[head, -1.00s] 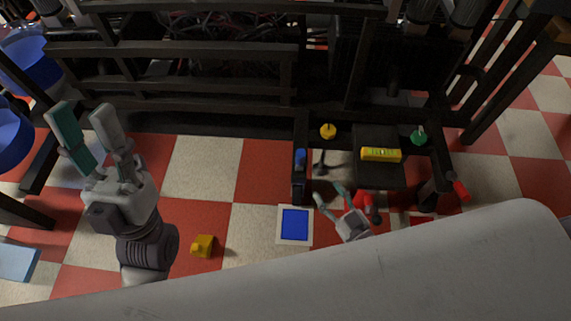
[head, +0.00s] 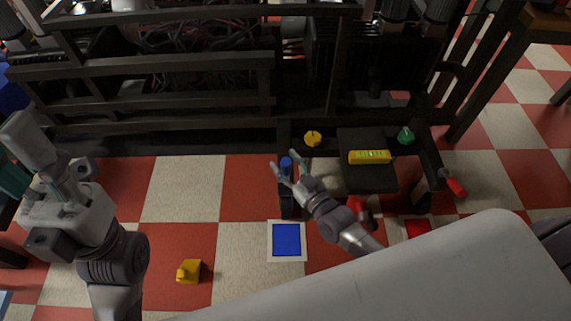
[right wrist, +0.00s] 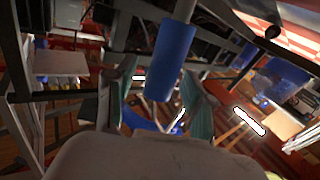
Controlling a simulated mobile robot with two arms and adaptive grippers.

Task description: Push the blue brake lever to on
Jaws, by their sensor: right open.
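The blue brake lever (head: 286,162) stands at the left side of the dark frame in the head view. In the right wrist view its blue cylindrical grip (right wrist: 170,58) hangs on a grey rod, large and close, between my fingers. My right gripper (head: 289,167) is open, with one finger on each side of the blue grip. Whether either finger touches it I cannot tell. My left gripper (head: 16,150) is at the far left, away from the lever, and looks open and empty. On or off markings are not visible.
A blue-centred white panel (head: 287,240) and a yellow block (head: 188,271) lie on the checkered floor.

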